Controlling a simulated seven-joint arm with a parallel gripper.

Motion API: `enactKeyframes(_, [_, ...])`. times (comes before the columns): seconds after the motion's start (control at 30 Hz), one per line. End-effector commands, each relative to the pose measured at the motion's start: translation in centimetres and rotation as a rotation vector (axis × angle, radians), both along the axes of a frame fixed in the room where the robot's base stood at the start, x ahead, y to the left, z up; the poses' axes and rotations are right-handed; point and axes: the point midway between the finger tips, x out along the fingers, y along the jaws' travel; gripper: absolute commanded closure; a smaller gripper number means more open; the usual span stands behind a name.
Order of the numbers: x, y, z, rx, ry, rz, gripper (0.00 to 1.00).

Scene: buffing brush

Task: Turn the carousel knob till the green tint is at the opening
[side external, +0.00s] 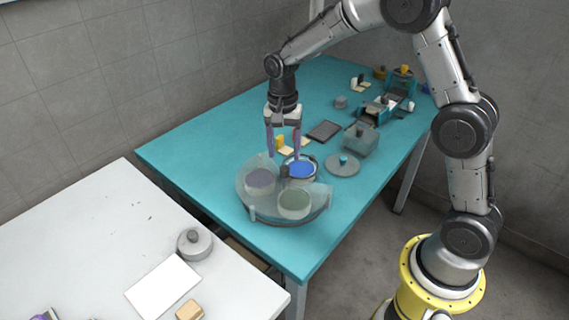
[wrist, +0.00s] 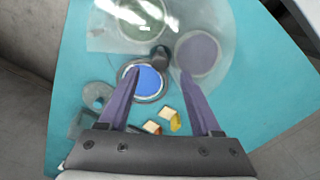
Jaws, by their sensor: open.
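The carousel (side external: 320,207) stands on the teal table under a clear, partly cut-away cover. Its dark knob (side external: 284,171) rises at the middle and also shows in the wrist view (wrist: 161,55). The blue tint (side external: 302,169) is at the uncovered opening, plain in the wrist view (wrist: 147,82). The green tint (side external: 295,203) is under the cover at the front, at the top of the wrist view (wrist: 140,18). A purple-grey tint (side external: 261,181) is under the cover at left. My gripper (side external: 284,155) is open, pointing down above the knob, its purple fingers apart and empty.
A grey lidded disc (side external: 342,165), a clear box (side external: 361,140) and a dark tray (side external: 325,130) stand behind the carousel. Small yellow and cream blocks (wrist: 162,124) lie close behind it. The teal table's left part is clear. A white table (side external: 90,225) stands at left.

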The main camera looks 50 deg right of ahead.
Motion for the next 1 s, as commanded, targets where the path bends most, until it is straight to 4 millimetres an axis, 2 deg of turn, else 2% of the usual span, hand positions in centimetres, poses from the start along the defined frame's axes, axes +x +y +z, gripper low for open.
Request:
enactKeyframes(0.1, [-0.1,0.0,-2.2,0.0,0.004,0.0,0.35])
enactKeyframes(0.3, [-0.1,-0.1,-4.3,0.0,0.002,0.0,0.35])
enactKeyframes(0.7, [-0.1,-0.1,-4.9,0.0,0.0,0.0,0.35])
enactKeyframes(1.0, [-0.1,-0.1,-4.9,0.0,0.0,0.0,0.89])
